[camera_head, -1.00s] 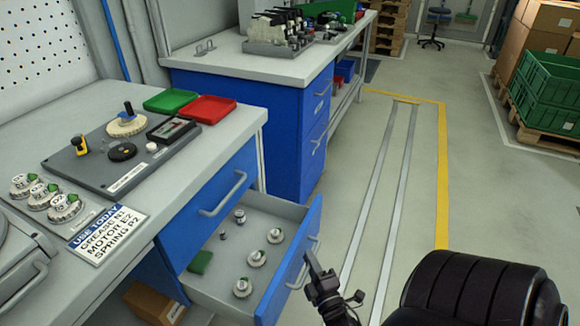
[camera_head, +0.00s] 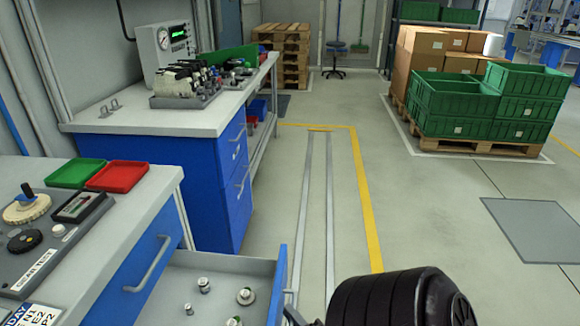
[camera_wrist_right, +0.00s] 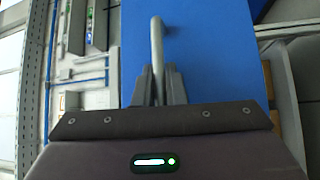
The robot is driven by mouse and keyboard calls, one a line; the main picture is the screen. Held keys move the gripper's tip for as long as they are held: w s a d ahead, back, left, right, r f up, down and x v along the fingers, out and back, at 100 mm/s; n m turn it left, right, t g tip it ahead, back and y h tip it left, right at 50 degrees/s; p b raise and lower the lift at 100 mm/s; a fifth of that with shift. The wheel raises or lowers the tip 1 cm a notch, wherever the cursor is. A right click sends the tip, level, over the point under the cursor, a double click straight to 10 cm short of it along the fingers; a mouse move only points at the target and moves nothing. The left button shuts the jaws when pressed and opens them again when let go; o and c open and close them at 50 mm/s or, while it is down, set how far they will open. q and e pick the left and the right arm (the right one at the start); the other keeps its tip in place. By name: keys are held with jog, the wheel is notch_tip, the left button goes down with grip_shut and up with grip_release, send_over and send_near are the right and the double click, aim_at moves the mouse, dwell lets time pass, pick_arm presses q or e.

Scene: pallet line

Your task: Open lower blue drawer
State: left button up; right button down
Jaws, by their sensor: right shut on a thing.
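The lower blue drawer (camera_head: 278,286) stands open at the bottom of the head view; its grey inside holds several small round metal parts. In the right wrist view its blue front (camera_wrist_right: 215,60) fills the middle, with a grey bar handle (camera_wrist_right: 157,32). My right gripper (camera_wrist_right: 160,75) is shut on that handle, one finger on each side. My left gripper is out of view.
A closed upper blue drawer (camera_head: 150,265) sits under the near bench, which bears green (camera_head: 75,172) and red (camera_head: 118,176) trays. A second blue bench (camera_head: 150,120) stands behind. Floor to the right is clear up to green crates (camera_head: 455,100) on a pallet.

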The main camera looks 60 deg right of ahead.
jog(key=c, duration=1.5)
grip_release()
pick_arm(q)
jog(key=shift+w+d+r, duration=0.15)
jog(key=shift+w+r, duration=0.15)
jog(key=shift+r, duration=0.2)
pick_arm(e)
jog(key=v, duration=0.8)
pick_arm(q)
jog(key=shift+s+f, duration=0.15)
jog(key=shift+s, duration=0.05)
pick_arm(e)
jog(key=shift+w, duration=0.1)
